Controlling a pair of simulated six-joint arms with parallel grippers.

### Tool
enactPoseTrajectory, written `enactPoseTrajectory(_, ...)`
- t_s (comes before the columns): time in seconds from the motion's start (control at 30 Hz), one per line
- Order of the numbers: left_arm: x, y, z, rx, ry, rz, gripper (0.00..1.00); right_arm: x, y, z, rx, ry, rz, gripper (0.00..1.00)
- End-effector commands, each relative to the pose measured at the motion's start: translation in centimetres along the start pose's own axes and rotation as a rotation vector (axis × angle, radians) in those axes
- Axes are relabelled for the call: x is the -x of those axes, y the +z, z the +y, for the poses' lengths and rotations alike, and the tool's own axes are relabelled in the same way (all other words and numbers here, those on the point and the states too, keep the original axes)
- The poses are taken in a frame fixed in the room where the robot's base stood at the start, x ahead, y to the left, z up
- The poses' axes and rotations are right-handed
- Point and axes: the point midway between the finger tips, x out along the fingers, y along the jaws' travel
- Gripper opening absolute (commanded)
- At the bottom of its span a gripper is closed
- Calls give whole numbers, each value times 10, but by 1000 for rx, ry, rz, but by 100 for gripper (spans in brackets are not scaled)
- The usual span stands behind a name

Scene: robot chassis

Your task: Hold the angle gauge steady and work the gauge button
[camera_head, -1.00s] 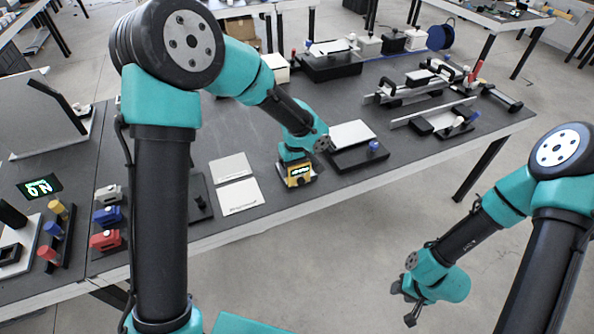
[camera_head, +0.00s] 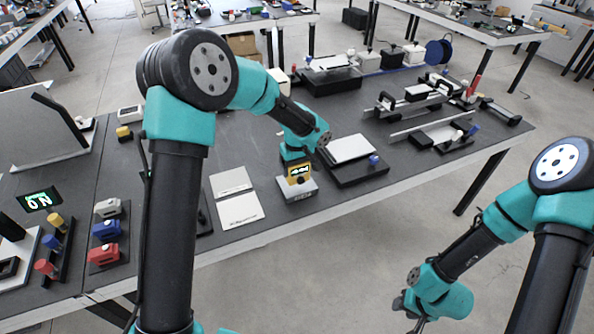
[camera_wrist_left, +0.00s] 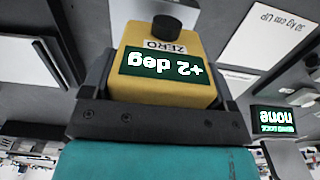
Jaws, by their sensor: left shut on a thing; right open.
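The angle gauge (camera_head: 299,171) is yellow with a dark, green-lit display. My left gripper (camera_head: 298,161) is shut on it from both sides. In the left wrist view the gauge (camera_wrist_left: 150,50) shows upside down, its display reading "+2 deg", with a ZERO label and a round black button (camera_wrist_left: 167,28) on its body. The button is clear of the jaws. In the head view the gauge is at a light grey block (camera_head: 299,190); whether they touch I cannot tell. My right gripper (camera_head: 408,312) is open and empty, off the table's front edge.
White plates (camera_head: 238,208) lie left of the grey block. A black stand with a pale plate (camera_head: 350,148) and blue knob is close on the right. Coloured blocks (camera_head: 105,230) sit further left. A small green-lit screen (camera_wrist_left: 274,121) shows in the wrist view.

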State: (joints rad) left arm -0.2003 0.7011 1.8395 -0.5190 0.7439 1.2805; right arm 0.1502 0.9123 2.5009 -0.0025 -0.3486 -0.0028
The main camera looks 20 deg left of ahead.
Motion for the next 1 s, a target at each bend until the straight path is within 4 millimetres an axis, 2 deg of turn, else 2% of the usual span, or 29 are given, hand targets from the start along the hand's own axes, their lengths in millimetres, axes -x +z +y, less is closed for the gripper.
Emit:
enactPoseTrajectory(0.4,0,-24,10,2,1,1,46,0,0,0,0,0,0,43)
enactPoseTrajectory(0.8,0,-25,10,1,1,1,46,0,0,0,0,0,0,43)
enactPoseTrajectory(1.0,-10,-25,10,1,-1,0,46,0,0,0,0,0,0,43)
